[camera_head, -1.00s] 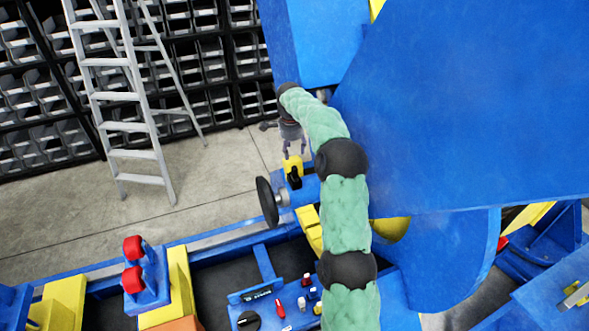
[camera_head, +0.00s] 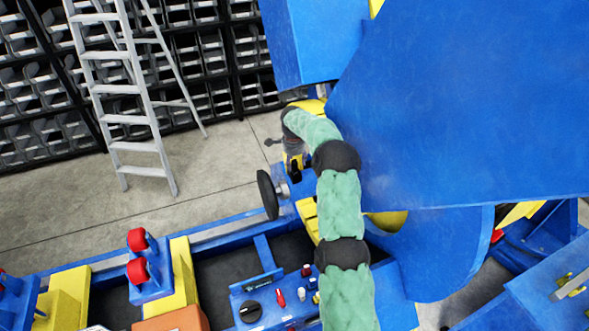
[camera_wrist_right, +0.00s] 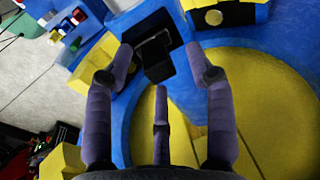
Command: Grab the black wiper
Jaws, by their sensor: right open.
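The black wiper (camera_head: 295,173) shows in the head view as a small dark piece on the blue and yellow machine, just below my right gripper (camera_head: 293,153). In the right wrist view, a black block that looks like the wiper (camera_wrist_right: 156,60) stands between the spread fingertips of my right gripper (camera_wrist_right: 159,52). The purple fingers are open, with one on each side of it and a third below. I cannot tell whether any finger touches it. My left gripper is not in view.
A black handwheel (camera_head: 268,194) sits left of the wiper. A large blue panel (camera_head: 460,110) stands close on the right of my right arm. A blue control panel (camera_head: 275,300) with several small knobs lies below. A ladder (camera_head: 125,115) stands on open floor at left.

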